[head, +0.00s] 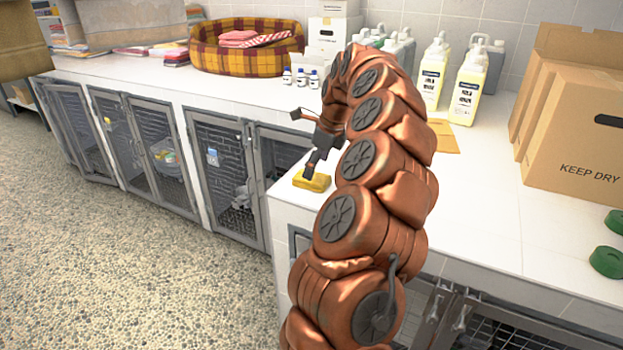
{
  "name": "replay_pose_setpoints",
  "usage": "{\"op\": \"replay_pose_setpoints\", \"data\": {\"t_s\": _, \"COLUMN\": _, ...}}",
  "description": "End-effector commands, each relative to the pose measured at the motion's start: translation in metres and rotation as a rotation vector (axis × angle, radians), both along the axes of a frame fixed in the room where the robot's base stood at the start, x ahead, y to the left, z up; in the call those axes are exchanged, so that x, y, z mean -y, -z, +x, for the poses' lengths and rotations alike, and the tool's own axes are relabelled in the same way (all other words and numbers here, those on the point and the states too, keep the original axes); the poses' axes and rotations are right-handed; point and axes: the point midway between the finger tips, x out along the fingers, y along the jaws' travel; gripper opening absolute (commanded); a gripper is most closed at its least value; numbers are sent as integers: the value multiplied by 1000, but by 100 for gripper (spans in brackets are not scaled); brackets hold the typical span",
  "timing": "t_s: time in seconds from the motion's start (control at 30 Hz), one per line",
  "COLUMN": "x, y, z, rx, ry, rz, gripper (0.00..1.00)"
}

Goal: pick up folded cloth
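A small folded yellow cloth (312,181) lies near the front edge of the white counter, left of my arm. It could also be a sponge; it is too small to tell. My gripper (303,144) is open, with its dark fingers spread apart. One finger points left and the other reaches down close to the yellow piece. I cannot tell whether it touches. Nothing shows between the fingers. Folded pink cloth (238,39) and a red-striped cloth (266,40) lie in the plaid pet bed (246,62) at the back.
Small bottles (301,78) stand behind my gripper. More folded towels (170,54) lie at the back left. Kennel doors (222,165) line the counter front.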

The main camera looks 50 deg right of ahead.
Motion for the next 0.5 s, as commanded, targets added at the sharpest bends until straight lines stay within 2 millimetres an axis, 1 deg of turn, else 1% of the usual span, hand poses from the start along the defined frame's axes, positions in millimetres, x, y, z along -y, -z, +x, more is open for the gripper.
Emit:
{"op": "replay_pose_setpoints", "data": {"t_s": 0.07, "x": 0, "y": 6, "z": 2, "rx": 0, "ry": 0, "rz": 2, "gripper": 94}}
{"op": "replay_pose_setpoints", "data": {"t_s": 0.2, "x": -3, "y": 25, "z": 6, "rx": -3, "ry": -1, "rz": 3, "gripper": 94}}
{"op": "replay_pose_setpoints", "data": {"t_s": 0.3, "x": -3, "y": 33, "z": 9, "rx": 1, "ry": 0, "rz": 0, "gripper": 94}}
{"op": "replay_pose_setpoints", "data": {"t_s": 0.5, "x": -2, "y": 35, "z": 9, "rx": 2, "ry": 2, "rz": -1, "gripper": 94}}
